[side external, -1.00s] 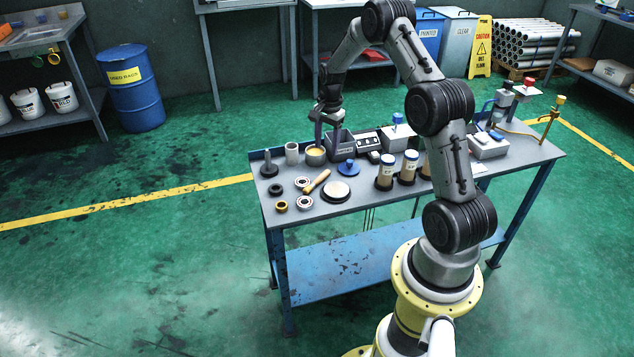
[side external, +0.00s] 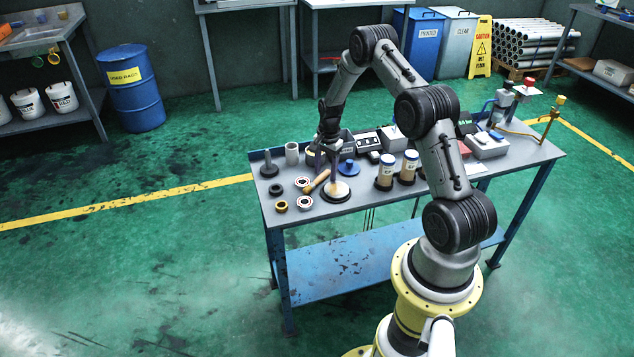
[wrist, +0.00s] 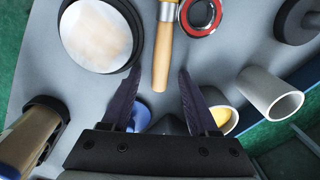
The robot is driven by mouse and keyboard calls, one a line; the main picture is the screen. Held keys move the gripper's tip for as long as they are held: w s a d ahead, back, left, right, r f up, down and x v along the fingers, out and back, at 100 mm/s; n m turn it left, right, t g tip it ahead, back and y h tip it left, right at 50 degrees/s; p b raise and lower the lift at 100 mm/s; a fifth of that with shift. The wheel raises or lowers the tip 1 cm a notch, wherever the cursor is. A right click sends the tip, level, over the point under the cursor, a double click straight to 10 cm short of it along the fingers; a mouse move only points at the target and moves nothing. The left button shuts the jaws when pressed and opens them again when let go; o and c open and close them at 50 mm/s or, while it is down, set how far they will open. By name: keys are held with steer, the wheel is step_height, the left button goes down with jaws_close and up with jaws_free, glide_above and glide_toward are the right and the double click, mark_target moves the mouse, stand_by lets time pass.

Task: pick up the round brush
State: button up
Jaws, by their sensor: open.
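The round brush (side external: 319,180) lies on the near left part of the grey workbench, with a light wooden handle. In the wrist view the brush handle (wrist: 162,55) points down the picture, with a metal collar at the top edge; its bristles are out of view there. My gripper (side external: 332,178) is low over the bench, close to the handle's end. In the wrist view my gripper (wrist: 158,80) is open and empty-looking, with the handle's tip between the dark fingertips in the picture. I cannot tell the height left between fingers and handle.
A white round pad with a black rim (wrist: 100,32) lies beside the brush. A red-and-white ring (wrist: 201,14), a grey tube (wrist: 268,92), a pot with yellow contents (wrist: 220,118) and a jar (wrist: 28,135) stand close around. A blue knobbed lid (side external: 348,168) is near the gripper.

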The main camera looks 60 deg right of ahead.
steer(key=shift+c, duration=0.2)
jaws_close()
steer(key=shift+r, duration=0.1)
